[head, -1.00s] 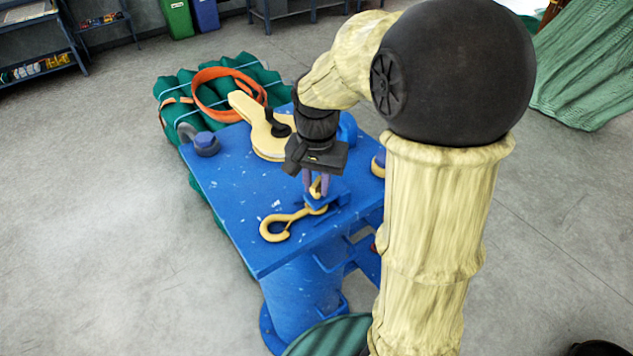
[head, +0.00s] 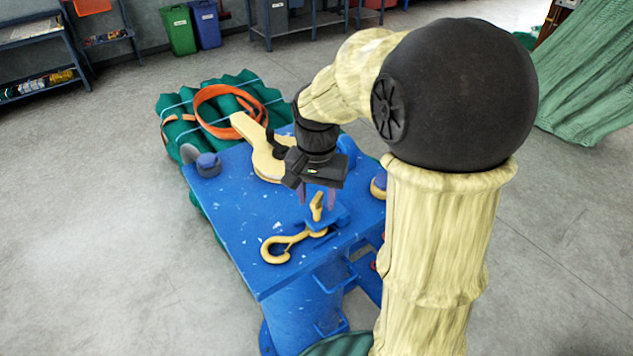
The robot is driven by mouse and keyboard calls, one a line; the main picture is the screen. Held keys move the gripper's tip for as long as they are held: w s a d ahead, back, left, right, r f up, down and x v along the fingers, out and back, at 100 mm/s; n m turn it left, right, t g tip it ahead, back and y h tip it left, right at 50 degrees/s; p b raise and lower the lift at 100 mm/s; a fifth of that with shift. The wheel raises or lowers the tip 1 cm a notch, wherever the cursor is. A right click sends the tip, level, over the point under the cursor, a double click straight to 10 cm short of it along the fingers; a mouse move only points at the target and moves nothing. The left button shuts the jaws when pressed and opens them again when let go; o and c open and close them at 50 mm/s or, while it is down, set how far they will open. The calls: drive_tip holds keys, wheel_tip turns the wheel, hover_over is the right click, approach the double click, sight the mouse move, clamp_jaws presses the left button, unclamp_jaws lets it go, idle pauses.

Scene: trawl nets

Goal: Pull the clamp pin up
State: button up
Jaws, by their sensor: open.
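A yellow clamp pin (head: 316,207) stands upright at a small blue clamp (head: 338,214) on a blue steel stand (head: 235,215). A yellow hook (head: 278,250) lies on the stand top, its shank running to the clamp. My gripper (head: 316,197) points down over the pin. Its two purplish fingers are spread, one left and one right of the pin's upper part, with gaps between. The gripper is open and holds nothing. The pin's lower end is hidden in the clamp, and I cannot tell how far up it sits.
A yellow block with a dark post (head: 262,158) sits behind my gripper. Green netting with an orange strap (head: 232,105) lies behind. The stand's left top is clear.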

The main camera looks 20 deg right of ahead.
wheel_tip(320, 180, up, 17)
drive_tip(key=b, duration=0.2)
drive_tip(key=shift+r, duration=0.2)
idle(0.5)
